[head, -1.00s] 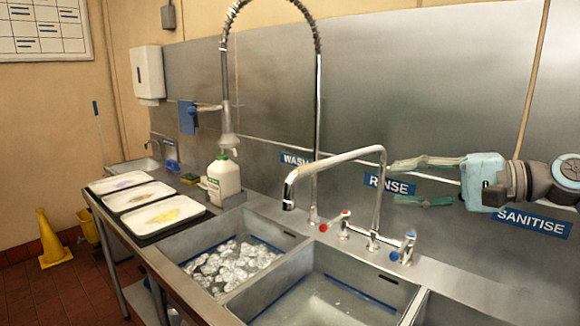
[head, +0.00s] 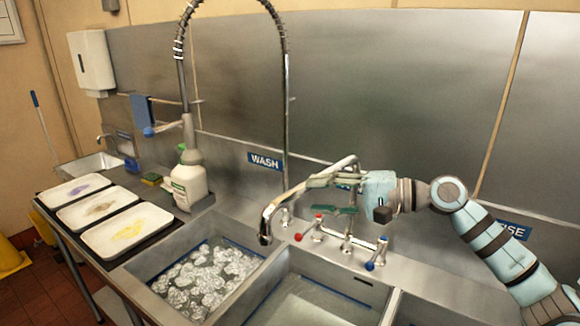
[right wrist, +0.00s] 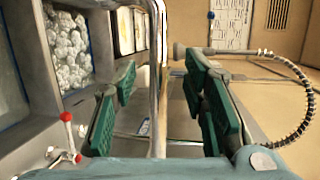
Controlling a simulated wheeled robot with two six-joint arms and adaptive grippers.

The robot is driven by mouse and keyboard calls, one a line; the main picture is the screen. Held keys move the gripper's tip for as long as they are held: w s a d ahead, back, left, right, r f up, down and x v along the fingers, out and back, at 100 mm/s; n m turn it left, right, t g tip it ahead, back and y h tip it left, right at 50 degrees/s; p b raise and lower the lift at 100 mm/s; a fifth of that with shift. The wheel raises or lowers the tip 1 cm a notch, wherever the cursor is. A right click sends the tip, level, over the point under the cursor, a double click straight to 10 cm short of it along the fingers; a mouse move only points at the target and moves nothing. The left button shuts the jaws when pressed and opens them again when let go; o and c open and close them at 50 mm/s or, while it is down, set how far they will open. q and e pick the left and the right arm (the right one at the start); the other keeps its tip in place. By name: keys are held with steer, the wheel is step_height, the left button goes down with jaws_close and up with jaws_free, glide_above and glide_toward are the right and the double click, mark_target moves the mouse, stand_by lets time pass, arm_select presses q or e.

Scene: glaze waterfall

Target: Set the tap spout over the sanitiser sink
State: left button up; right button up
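The chrome tap spout (head: 283,199) reaches left from its riser on the sink's back ledge. Its downturned outlet (head: 264,238) hangs near the divider between the wash sink and the rinse sink (head: 310,303). My right gripper (head: 318,195) is at the spout's upper bend, its fingers open. In the right wrist view the spout pipe (right wrist: 155,70) passes between the green fingers of my right gripper (right wrist: 155,95), with gaps on both sides. The sanitiser sink (head: 430,312) shows only partly at the bottom right. Its sign (head: 515,230) is partly hidden by my arm. My left gripper is out of view.
Red and blue tap levers (head: 312,228) stand on the ledge under my gripper. A white bottle (head: 188,183) and several trays (head: 130,233) are at left.

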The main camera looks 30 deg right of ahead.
mark_target(295, 196)
steer(key=p+x, duration=0.1)
steer(key=x, duration=0.5)
steer(key=shift+w+a+f+p, duration=0.1)
steer(key=shift+a+p, duration=0.05)
steer(key=shift+p, duration=0.2)
steer(key=shift+w+a+f, duration=0.1)
steer(key=shift+w+a, duration=0.05)
steer(key=shift+a, duration=0.1)
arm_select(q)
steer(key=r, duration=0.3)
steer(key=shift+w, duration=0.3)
arm_select(e)
steer(key=shift+d+f, duration=0.1)
jaws_close()
